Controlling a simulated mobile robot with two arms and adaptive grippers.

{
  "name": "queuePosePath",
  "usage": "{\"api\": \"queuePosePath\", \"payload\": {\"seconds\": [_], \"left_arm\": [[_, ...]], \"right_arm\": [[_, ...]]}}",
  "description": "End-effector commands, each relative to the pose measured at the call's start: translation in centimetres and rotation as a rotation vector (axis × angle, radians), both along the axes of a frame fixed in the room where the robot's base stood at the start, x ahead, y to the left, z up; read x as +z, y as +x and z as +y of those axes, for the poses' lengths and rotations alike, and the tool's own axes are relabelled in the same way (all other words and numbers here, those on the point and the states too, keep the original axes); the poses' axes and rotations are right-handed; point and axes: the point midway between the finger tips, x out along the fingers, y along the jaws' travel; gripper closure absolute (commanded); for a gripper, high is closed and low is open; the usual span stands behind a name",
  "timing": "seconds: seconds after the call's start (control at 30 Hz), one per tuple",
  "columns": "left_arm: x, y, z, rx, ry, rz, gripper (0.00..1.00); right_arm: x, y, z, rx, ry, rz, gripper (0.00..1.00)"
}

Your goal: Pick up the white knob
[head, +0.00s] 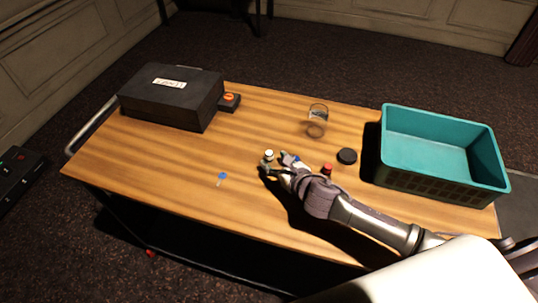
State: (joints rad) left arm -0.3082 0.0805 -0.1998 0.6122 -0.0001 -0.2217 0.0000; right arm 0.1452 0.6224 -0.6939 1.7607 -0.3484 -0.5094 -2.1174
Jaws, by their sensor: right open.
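The white knob (269,153) is a small white-topped piece on the wooden table, near the middle. My right gripper (270,165) reaches in from the lower right, with its open fingertips right at the knob. The fingers hide the knob's lower part, and I cannot tell whether they touch it. My left gripper is not in view.
A blue knob (222,176) lies left of the gripper. A red piece (327,169) and a black disc (347,156) are close to my right wrist. A glass (317,120) stands behind. A teal crate (390,128) is right; a black case (165,98) is back left.

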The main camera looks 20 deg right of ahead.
Motion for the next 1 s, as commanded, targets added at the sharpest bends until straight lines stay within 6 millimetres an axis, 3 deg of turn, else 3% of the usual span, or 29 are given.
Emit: {"api": "queuePosePath", "payload": {"seconds": [0.13, 0.3, 0.6, 0.9, 1.0], "left_arm": [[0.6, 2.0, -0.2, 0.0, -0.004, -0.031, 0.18], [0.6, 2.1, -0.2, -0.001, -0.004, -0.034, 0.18], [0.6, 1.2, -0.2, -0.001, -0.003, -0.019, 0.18], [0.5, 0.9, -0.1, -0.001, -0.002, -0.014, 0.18], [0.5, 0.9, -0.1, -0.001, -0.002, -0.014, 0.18]], "right_arm": [[-0.4, 2.2, 0.3, -0.003, 0.004, 0.0, 0.43], [-1.3, 4.1, 0.8, 0.0, 0.003, 0.0, 0.43], [-1.5, 4.5, 0.8, 0.0, 0.002, 0.001, 0.43], [-1.5, 4.4, 0.8, 0.0, 0.002, 0.001, 0.92], [-1.5, 4.4, 0.8, 0.0, 0.002, 0.001, 0.92]]}}
